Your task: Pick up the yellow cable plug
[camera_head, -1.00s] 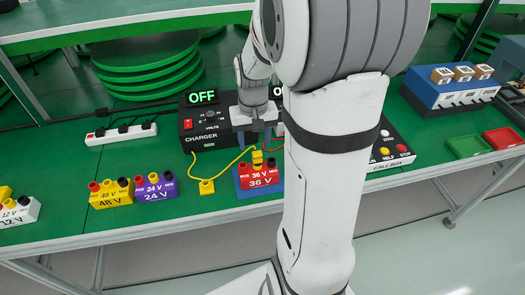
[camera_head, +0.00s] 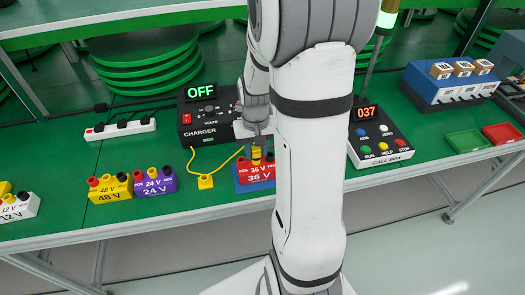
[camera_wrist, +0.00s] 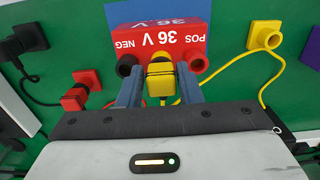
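A yellow cable plug (camera_wrist: 160,82) stands at the middle post of the red 36 V block (camera_wrist: 155,42), between its black and red posts. It also shows partly under my gripper in the head view (camera_head: 256,153). My gripper (camera_wrist: 160,90) has its two blue-grey fingers on either side of this plug, with narrow gaps, so it looks open. A second yellow plug (camera_head: 205,182) lies on the green table left of the block, and it shows at the upper right in the wrist view (camera_wrist: 264,36). A yellow cable runs from it.
The charger (camera_head: 208,120) reads OFF behind the block. Purple 24 V (camera_head: 155,182) and yellow 48 V (camera_head: 110,190) blocks stand to the left. A red plug (camera_wrist: 76,98) lies beside the gripper in the wrist view. The call box (camera_head: 380,140) is right of my arm.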

